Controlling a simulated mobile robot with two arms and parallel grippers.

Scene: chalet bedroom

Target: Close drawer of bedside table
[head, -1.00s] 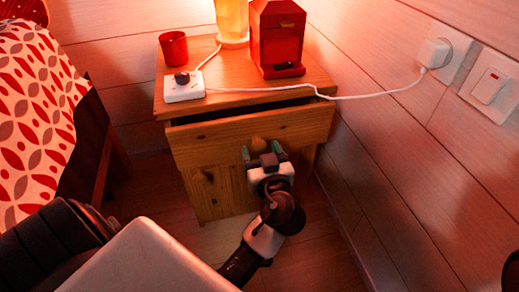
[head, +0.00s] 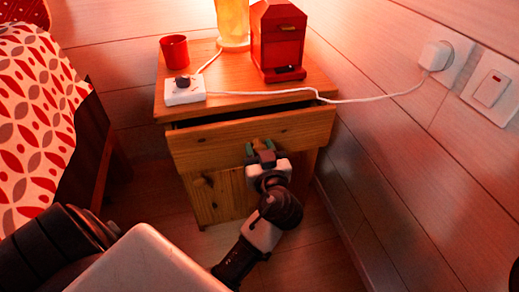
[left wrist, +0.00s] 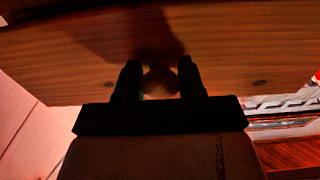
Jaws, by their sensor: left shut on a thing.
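The wooden bedside table (head: 221,69) stands against the wall, with its drawer (head: 215,143) pulled out a little. A dark gap shows between the tabletop and the drawer front. My left gripper (head: 262,147) is at the drawer front, with its fingers on both sides of the round wooden knob (head: 257,140), shut on it. In the left wrist view the knob (left wrist: 160,80) sits in shadow between the two dark fingers (left wrist: 160,85), close to the drawer front (left wrist: 235,55). The gripper hides most of the knob in the head view. My right gripper is not in view.
On the tabletop are a red mug (head: 174,50), a white socket block (head: 184,91), a lamp base (head: 232,22) and a red box-like object (head: 278,40). A white cable (head: 375,97) runs to the wall plug. A bed (head: 35,110) is at left; the wall (head: 400,170) is close at right.

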